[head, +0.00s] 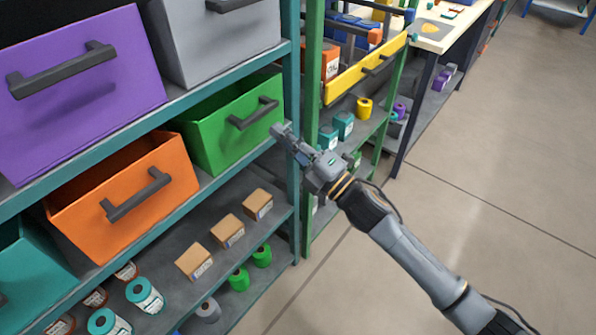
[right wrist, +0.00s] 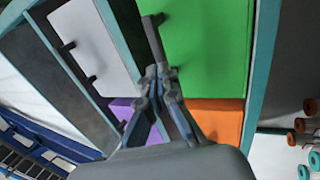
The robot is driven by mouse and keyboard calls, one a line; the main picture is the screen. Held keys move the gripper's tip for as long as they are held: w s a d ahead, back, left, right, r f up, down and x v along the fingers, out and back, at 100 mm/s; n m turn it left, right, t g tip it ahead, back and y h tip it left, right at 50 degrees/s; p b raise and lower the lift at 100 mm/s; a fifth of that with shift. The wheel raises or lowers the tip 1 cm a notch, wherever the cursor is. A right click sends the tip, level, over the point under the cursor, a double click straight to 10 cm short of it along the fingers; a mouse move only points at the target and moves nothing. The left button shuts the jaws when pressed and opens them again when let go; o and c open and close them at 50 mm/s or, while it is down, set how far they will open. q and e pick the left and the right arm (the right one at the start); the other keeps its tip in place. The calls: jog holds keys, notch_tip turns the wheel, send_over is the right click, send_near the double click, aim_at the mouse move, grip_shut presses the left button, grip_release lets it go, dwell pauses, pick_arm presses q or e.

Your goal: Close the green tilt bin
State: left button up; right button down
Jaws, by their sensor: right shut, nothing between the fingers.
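The green tilt bin (head: 219,144) is tilted out on the middle shelf, with its inside showing over the top edge. Its dark handle (head: 253,114) is on the front face. My right gripper (head: 279,130) is shut and empty, just right of and slightly below the handle. In the right wrist view the green front (right wrist: 208,45) fills the upper middle. The shut fingertips (right wrist: 158,72) lie over the lower end of the dark handle (right wrist: 152,30) there; I cannot tell whether they touch it. My left gripper is not in view.
An orange bin (head: 152,215) left of the green one is also tilted out. A purple bin (head: 82,125) and a grey bin (head: 215,45) are above. A teal shelf post (head: 292,165) stands close to my right gripper. The floor (head: 450,180) at right is clear.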

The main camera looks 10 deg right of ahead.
jog(key=shift+w+a+r+p, duration=0.55)
jog(key=shift+w+a+r, duration=0.45)
jog(key=shift+r, duration=0.2)
jog(key=shift+r, duration=0.2)
jog(key=shift+d, duration=0.1)
